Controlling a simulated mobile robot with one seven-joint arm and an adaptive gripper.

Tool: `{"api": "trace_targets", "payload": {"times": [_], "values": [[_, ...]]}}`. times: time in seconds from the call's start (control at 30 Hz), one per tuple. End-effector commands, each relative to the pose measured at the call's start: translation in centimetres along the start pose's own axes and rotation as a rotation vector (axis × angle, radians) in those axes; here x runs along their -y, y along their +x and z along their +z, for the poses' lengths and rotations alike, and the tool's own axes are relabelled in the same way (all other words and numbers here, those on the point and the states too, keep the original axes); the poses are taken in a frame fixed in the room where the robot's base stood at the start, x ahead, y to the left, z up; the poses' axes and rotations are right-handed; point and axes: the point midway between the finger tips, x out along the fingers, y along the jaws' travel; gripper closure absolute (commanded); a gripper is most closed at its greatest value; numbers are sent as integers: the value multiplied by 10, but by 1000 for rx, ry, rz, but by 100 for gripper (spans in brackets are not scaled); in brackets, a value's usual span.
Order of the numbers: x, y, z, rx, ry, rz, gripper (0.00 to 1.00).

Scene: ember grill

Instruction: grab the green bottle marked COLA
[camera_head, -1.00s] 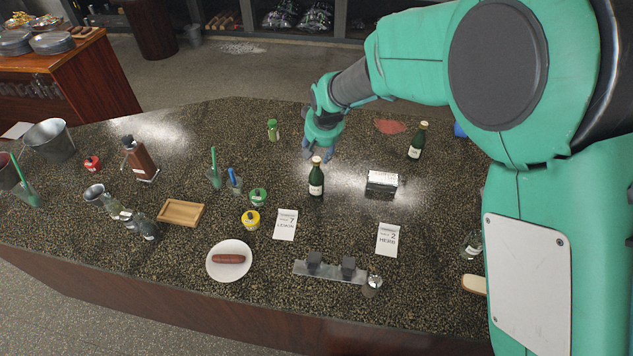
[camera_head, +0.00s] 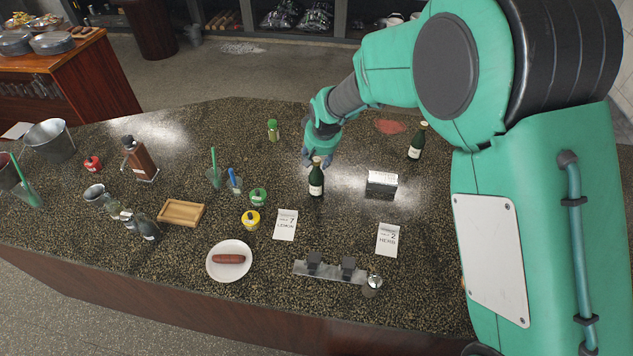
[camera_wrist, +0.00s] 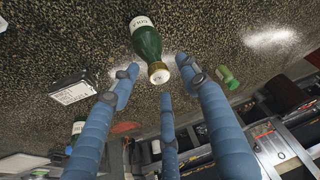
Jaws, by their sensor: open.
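The green bottle marked COLA (camera_wrist: 147,42) shows in the wrist view at the top middle, its cap toward my fingers and its white label readable. In the head view the same dark green bottle (camera_head: 316,181) stands upright on the speckled counter. My gripper (camera_head: 320,158) is just behind its neck in that view. In the wrist view my gripper (camera_wrist: 160,88) has its blue fingers spread around the space just beyond the cap, with nothing between them. Whether any finger touches the bottle I cannot tell.
A second green bottle (camera_head: 417,142) stands farther right on the counter. A small black-and-white box (camera_head: 381,184) is right of the COLA bottle, with cards (camera_head: 285,225) in front. A green-capped shaker (camera_head: 273,130) stands to the left. Counter space directly around the bottle is clear.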

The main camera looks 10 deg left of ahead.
Motion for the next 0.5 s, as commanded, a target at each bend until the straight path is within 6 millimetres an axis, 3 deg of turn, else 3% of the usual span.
{"api": "trace_targets", "payload": {"times": [0.23, 0.5], "values": [[-2, 28, 1, 2, 0, 0, 55], [-2, 35, 1, 1, 0, 0, 55]]}}
